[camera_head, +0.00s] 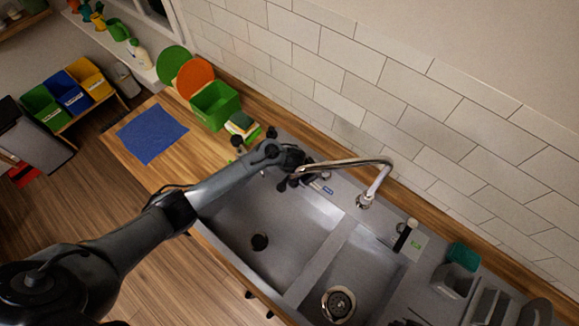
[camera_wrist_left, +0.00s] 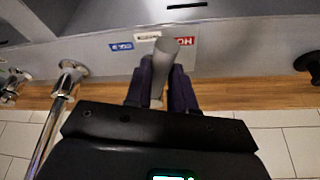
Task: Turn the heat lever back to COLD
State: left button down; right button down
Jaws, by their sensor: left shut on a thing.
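The heat lever (camera_wrist_left: 166,48) is a grey rounded handle in the left wrist view. My left gripper (camera_wrist_left: 161,76) is shut on it, with one dark finger on each side. A blue label (camera_wrist_left: 121,46) lies to the left of the lever and a red HOT label (camera_wrist_left: 185,41) to its right. The lever points up between them, closer to the red one. In the head view my left gripper (camera_head: 292,180) is at the back rim of the sink, left of the tap, and hides most of the lever. A blue label (camera_head: 327,189) shows beside it. My right gripper is not in view.
The tap (camera_head: 350,163) arches close to the right of my gripper. The double-basin sink (camera_head: 265,215) lies in front. A green bin (camera_head: 214,105) and sponges (camera_head: 241,124) stand on the counter to the left. A bottle (camera_head: 405,235) stands right of the tap.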

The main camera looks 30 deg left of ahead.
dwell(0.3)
pick_arm(q)
jog(key=c, duration=1)
grip_release()
jog(key=shift+o, duration=0.2)
jog(key=shift+r, duration=0.1)
jog(key=p+v, duration=0.1)
jog(key=v, duration=0.5)
jog(key=shift+s, duration=0.1)
jog(key=shift+s+r, duration=0.25)
jog(key=shift+r, duration=0.35)
jog(key=shift+c, duration=0.4)
